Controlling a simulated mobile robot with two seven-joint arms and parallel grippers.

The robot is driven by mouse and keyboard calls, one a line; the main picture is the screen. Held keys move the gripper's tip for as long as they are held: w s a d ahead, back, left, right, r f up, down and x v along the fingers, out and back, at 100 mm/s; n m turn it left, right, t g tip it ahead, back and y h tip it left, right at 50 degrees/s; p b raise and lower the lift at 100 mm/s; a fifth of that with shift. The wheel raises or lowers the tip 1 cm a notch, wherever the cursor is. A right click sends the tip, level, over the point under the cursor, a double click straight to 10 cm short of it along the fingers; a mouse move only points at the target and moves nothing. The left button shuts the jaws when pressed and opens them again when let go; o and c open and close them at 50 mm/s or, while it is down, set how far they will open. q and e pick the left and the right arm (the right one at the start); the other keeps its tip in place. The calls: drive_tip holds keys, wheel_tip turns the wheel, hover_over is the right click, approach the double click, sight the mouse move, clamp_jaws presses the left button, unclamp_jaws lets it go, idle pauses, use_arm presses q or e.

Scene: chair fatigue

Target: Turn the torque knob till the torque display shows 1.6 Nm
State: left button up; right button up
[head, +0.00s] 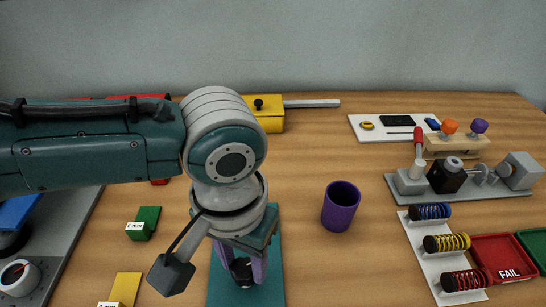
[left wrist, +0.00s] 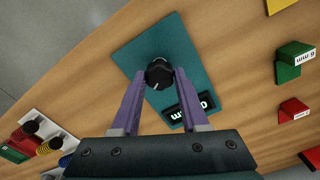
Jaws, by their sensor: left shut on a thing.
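The torque knob (left wrist: 158,72) is a black round knob with a white pointer line, on a teal panel (left wrist: 133,55). My left gripper (left wrist: 160,78) has its two purple fingers shut on the knob, one on each side. In the head view the left gripper (head: 240,268) points down at the teal panel (head: 272,288), and the knob is partly hidden between the fingers. The torque display (left wrist: 188,106) is a dark window beside the knob, seen upside down and partly covered by a finger. Its digits cannot be read surely. My right gripper is not in view.
A purple cup (head: 341,207) stands right of the panel. Green (head: 144,223) and yellow (head: 124,289) labelled blocks lie to its left. A spring rack (head: 430,268), a red FAIL tray (head: 502,258) and a grey test fixture (head: 470,193) are at the right.

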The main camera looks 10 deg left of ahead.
use_arm(q)
clamp_jaws()
drive_tip(key=shift+m, duration=0.4)
drive_tip(key=shift+m+p, duration=0.5)
drive_tip(key=shift+m, duration=0.1)
drive_tip(key=shift+m+p, duration=0.35)
drive_tip(key=shift+m, duration=0.85)
drive_tip(key=m+p, duration=0.1)
drive_tip(key=m, duration=0.4)
drive_tip(key=shift+m, duration=0.3)
drive_tip(key=o, duration=0.8)
unclamp_jaws()
